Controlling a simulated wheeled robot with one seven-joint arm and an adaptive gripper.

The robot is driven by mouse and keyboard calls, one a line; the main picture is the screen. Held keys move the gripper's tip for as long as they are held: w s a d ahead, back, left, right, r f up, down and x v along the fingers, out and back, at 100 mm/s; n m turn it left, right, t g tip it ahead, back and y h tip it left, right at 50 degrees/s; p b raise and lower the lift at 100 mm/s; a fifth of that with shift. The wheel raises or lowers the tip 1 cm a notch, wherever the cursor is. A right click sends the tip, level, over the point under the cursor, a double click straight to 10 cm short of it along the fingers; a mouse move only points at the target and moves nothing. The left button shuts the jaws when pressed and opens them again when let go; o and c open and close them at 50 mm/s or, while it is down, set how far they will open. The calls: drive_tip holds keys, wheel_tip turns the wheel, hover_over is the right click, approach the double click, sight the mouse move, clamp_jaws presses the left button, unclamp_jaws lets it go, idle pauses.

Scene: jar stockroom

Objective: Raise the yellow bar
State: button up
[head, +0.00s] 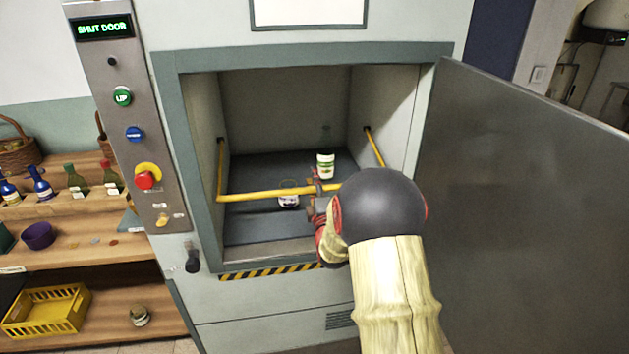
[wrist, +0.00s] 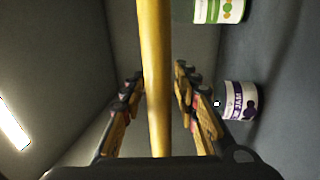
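The yellow bar (head: 255,194) runs across the front of the open lift compartment, with side arms going back to pivots on both inner walls. It is down, low across the opening. My gripper (head: 318,190) is at the bar, right of its middle. In the wrist view the bar (wrist: 154,40) passes between the two fingers of my gripper (wrist: 159,80). The fingers are apart, with a gap on each side of the bar. My arm hides the bar's right end in the head view.
A green-labelled jar (head: 326,165) and a purple-labelled jam jar (head: 289,200) stand on the compartment floor behind the bar. The grey door (head: 520,200) stands open at right. A control panel (head: 130,120) reads "SHUT DOOR". Shelves (head: 75,245) with bottles are at left.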

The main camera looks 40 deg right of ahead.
drive_tip(key=shift+c, duration=1.1)
clamp_jaws()
